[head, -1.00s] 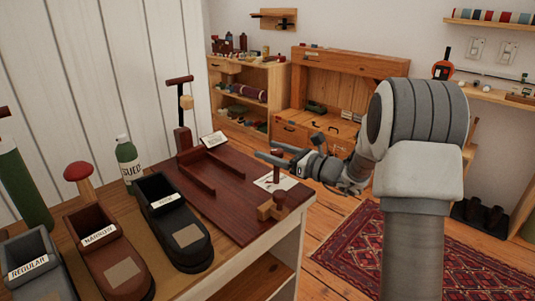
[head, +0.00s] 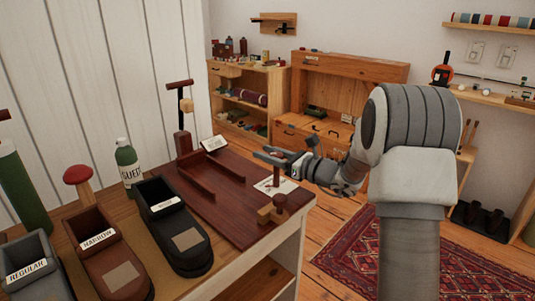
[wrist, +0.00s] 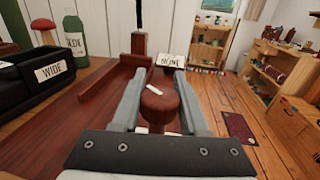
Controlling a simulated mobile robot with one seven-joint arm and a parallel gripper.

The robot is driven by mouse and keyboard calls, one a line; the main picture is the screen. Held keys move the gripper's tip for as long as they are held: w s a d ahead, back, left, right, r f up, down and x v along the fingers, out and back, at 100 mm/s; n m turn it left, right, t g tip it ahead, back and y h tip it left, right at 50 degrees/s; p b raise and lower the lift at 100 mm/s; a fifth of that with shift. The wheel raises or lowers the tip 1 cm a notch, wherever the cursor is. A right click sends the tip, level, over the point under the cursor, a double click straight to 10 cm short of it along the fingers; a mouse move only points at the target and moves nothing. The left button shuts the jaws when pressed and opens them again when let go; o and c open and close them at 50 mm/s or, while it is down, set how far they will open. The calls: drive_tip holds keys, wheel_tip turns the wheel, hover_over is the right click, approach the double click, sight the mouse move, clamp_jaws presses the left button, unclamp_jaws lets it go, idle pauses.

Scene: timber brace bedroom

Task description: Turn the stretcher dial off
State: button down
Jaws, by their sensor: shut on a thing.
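The stretcher dial (wrist: 160,104) is a dark red-brown round knob with a white mark on top, seen in the wrist view. My gripper (wrist: 160,76) has one grey finger on each side of it and is shut on it. In the head view my gripper (head: 272,157) is above the front right part of the dark red stretcher board (head: 225,205) and hides the knob's top. A short dark post (head: 276,176) shows below it, over a white printed card (head: 288,186). A small label card (wrist: 172,60) stands at the board's far end.
Shoe-shaped holders stand left of the board, including a black one (head: 176,228) and a brown one (head: 108,256). A green bottle (head: 128,166) is behind them. Open floor with a red rug (head: 335,245) lies right.

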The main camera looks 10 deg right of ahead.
drive_tip(key=shift+r+n+g+y+p, duration=0.1)
drive_tip(key=shift+n+g+y+p, duration=0.2)
drive_tip(key=shift+g+p, duration=0.15)
drive_tip(key=n+g+y+p, duration=0.2)
drive_tip(key=g+p, duration=0.1)
drive_tip(key=shift+s+a+r+n, duration=0.1)
drive_tip(key=shift+s+a+n, duration=0.1)
drive_tip(key=shift+s+n, duration=0.1)
drive_tip(key=n+g+y+p, duration=0.1)
drive_tip(key=g, duration=0.1)
drive_tip(key=n+g+p, duration=0.1)
drive_tip(key=g, duration=0.1)
drive_tip(key=s+n+g+y+p, duration=0.1)
drive_tip(key=n+g+p, duration=0.1)
drive_tip(key=shift+a+y, duration=0.25)
drive_tip(key=shift+y, duration=0.05)
drive_tip(key=shift+s+f+g, duration=0.1)
drive_tip(key=shift+f+g, duration=0.15)
drive_tip(key=shift+c, duration=2.1)
unclamp_jaws()
drive_tip(key=shift+d, duration=0.1)
drive_tip(key=s+d+p, duration=0.2)
drive_tip(key=d, duration=1.5)
drive_tip(key=shift+s, duration=0.25)
